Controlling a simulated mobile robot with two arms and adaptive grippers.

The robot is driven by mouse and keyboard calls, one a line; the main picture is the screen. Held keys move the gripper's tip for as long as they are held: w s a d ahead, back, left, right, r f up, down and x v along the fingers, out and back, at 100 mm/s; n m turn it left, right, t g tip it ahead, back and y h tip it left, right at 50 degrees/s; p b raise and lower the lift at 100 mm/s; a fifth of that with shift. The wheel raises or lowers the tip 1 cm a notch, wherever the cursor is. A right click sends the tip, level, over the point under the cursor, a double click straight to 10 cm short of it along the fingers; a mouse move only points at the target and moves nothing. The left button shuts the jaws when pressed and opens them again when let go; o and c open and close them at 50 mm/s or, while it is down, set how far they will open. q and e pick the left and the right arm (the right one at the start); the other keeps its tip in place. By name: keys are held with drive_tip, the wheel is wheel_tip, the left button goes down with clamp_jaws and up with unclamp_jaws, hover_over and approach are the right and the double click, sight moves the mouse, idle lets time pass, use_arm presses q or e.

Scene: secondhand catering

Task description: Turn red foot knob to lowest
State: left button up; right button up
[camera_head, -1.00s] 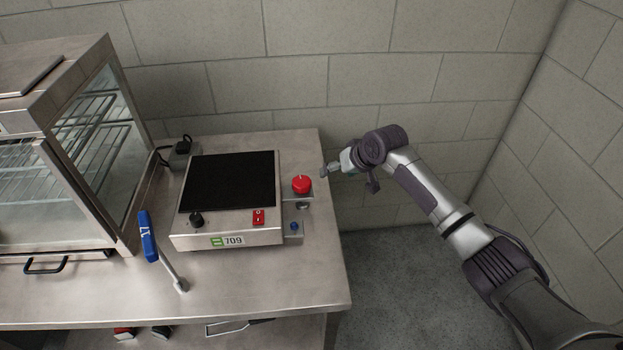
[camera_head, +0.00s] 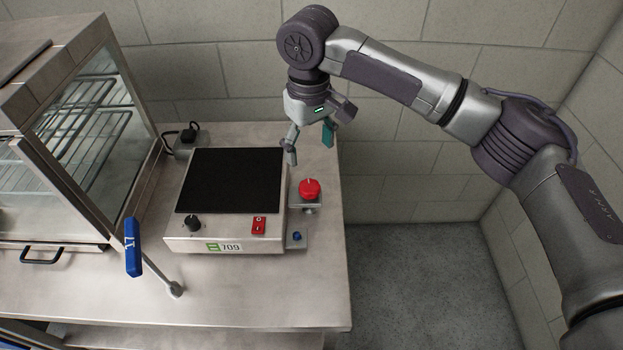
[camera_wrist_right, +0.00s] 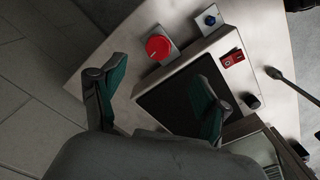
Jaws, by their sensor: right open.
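The red knob (camera_head: 310,188) sits on a small metal bracket at the right side of the induction hob (camera_head: 229,180). It also shows in the right wrist view (camera_wrist_right: 158,47), round with a pale mark on its face. My right gripper (camera_head: 309,150) is above the table, behind the knob in the head view, pointing down. Its two teal-padded fingers are apart and empty, and in the right wrist view (camera_wrist_right: 155,98) the knob lies beyond the fingertips, not touched. My left gripper is not in view.
A blue button (camera_head: 297,237) is on the bracket in front of the knob. The hob has a black knob (camera_head: 193,223) and a red switch (camera_head: 258,225). A blue-handled lever (camera_head: 133,247) stands front left. A glass display cabinet (camera_head: 88,120) fills the left. The floor is free right of the table.

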sight(310, 187)
wheel_tip(310, 187, down, 12)
drive_tip(key=shift+w+r+p, duration=0.15)
drive_tip(key=shift+r+p, duration=0.1)
drive_tip(key=shift+p, duration=0.05)
drive_tip(key=c, duration=1.2)
